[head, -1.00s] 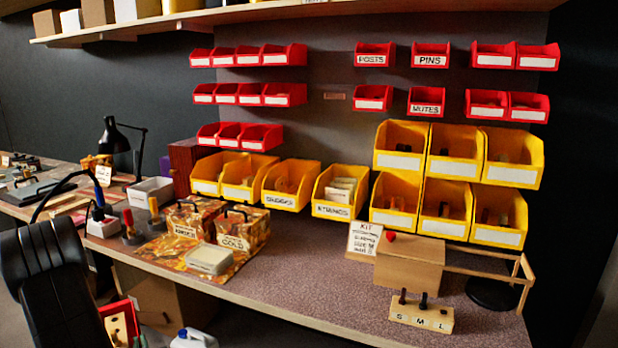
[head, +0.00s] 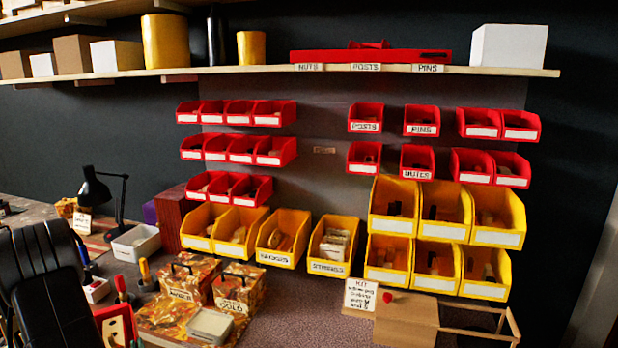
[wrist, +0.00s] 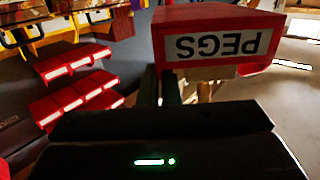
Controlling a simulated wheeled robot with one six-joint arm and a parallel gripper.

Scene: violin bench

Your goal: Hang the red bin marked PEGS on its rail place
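The red bin marked PEGS (wrist: 218,45) fills the upper middle of the wrist view, its white label upside down there. My gripper (wrist: 172,88) is shut on it; its dark fingers meet the bin's near side, and the contact is partly hidden. In the head view a red bin with a tan inside (head: 116,328) shows at the lower left edge beside my black arm, cut off by the frame; its label is out of sight.
Yellow bins (head: 415,252) stand below the red rows. A shelf (head: 250,71) with boxes and a red case (head: 370,56) overhangs the panel. A black lamp (head: 95,185), two patterned boxes (head: 238,288) and the KIT card (head: 360,294) stand on the bench.

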